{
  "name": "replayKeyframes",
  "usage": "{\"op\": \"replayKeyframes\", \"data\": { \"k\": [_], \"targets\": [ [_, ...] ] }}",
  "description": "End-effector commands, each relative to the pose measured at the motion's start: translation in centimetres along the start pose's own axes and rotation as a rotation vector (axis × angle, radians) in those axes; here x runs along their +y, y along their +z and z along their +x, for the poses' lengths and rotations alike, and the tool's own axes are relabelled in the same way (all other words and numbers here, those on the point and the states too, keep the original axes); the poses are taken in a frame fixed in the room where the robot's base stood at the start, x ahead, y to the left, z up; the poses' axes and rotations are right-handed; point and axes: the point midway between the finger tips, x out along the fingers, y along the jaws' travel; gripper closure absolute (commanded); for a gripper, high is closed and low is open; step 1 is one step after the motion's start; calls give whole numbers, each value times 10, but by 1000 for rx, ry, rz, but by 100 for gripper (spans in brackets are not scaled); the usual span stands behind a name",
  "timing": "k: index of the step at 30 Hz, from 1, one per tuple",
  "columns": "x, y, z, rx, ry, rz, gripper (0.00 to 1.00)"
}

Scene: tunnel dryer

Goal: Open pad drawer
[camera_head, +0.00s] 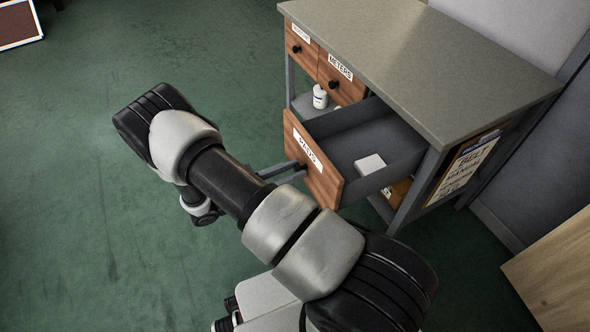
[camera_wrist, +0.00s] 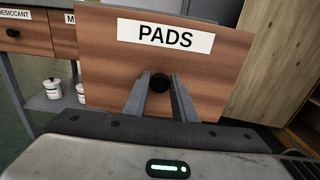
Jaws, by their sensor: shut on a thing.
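The pad drawer (camera_head: 314,160) has a wooden front with a "PADS" label and is pulled well out of the grey-topped cabinet. A white block (camera_head: 369,164) lies inside its grey tray. In the wrist view the drawer front (camera_wrist: 215,85) faces me, with its round black knob (camera_wrist: 159,83) in the middle. My gripper (camera_wrist: 160,88) is shut on the knob, one finger on each side. In the head view my gripper fingers (camera_head: 283,170) reach the drawer front from the left; the knob is hard to make out there.
The cabinet top (camera_head: 420,60) overhangs the drawer. Shut drawers labelled "METERS" (camera_head: 341,80) and "DESICCANT" (camera_wrist: 25,35) sit beside it. A white bottle (camera_head: 320,97) stands on a shelf below them. A wooden panel (camera_head: 555,270) is at lower right. Green floor (camera_head: 90,200) to the left is clear.

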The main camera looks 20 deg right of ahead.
Motion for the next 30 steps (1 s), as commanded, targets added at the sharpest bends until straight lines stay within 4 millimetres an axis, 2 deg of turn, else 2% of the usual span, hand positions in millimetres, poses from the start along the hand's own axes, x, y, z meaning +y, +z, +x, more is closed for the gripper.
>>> {"op": "replayKeyframes", "data": {
  "k": [8,9,12,23,26,30],
  "targets": [
    [0,-2,-1,5,0,-1,100],
    [0,-2,-1,5,0,-1,70],
    [0,-1,-1,4,0,-1,58],
    [0,0,-6,2,1,0,58],
    [1,0,-19,2,3,1,58],
    [1,0,-50,3,5,2,58]
  ]
}}
